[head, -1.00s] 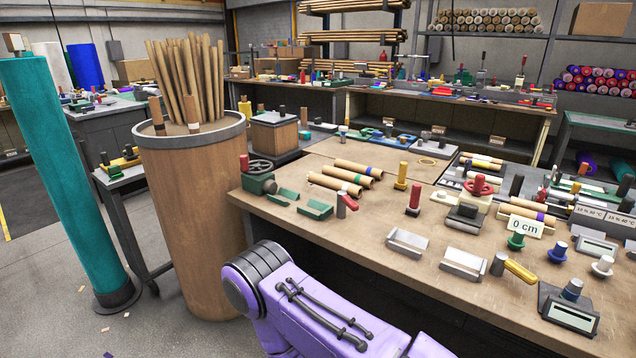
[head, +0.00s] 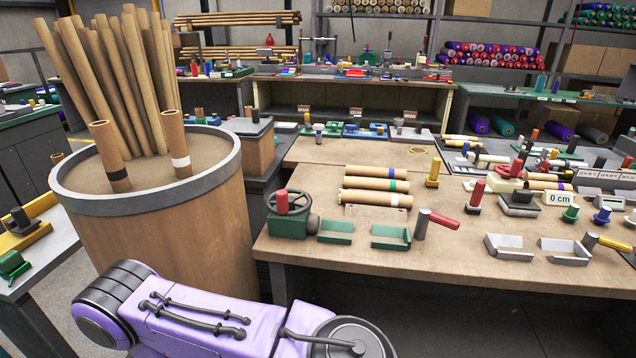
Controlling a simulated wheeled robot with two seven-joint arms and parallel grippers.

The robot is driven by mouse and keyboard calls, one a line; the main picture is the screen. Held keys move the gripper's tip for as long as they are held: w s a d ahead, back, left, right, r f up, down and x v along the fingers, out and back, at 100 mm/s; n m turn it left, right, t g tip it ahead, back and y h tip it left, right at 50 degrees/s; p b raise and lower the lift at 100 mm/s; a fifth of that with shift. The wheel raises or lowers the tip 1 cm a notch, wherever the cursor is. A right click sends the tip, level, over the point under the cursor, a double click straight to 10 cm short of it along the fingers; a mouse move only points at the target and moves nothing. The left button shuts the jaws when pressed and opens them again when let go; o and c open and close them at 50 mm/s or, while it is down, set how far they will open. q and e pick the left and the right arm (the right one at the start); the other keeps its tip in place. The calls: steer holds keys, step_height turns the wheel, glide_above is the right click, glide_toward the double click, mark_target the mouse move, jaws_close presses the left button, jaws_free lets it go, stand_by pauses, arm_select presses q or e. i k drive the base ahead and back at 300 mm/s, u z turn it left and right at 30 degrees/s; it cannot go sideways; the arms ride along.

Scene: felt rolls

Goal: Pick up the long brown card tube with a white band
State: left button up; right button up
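The brown card tube with a white band (head: 178,143) stands upright, leaning slightly, in the large round brown drum (head: 170,240) at the left. Its lower end is inside the drum's fill. A similar brown tube with a black band (head: 109,155) stands to its left in the same drum. One of my arms, purple, crosses the bottom of the head view in front of the drum and bench. Neither gripper is in view, so I cannot see what they hold.
Several tall plain tubes (head: 118,75) stand behind in the drum, close to the banded tubes. To the right, a wooden bench (head: 330,225) carries banded rolls (head: 376,185), a green vise (head: 288,222) and small fixtures. A grey side table with yellow and green parts stands at far left.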

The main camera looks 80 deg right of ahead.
mark_target(391, 200)
steer(key=i, duration=0.85)
steer(key=z, duration=2.8)
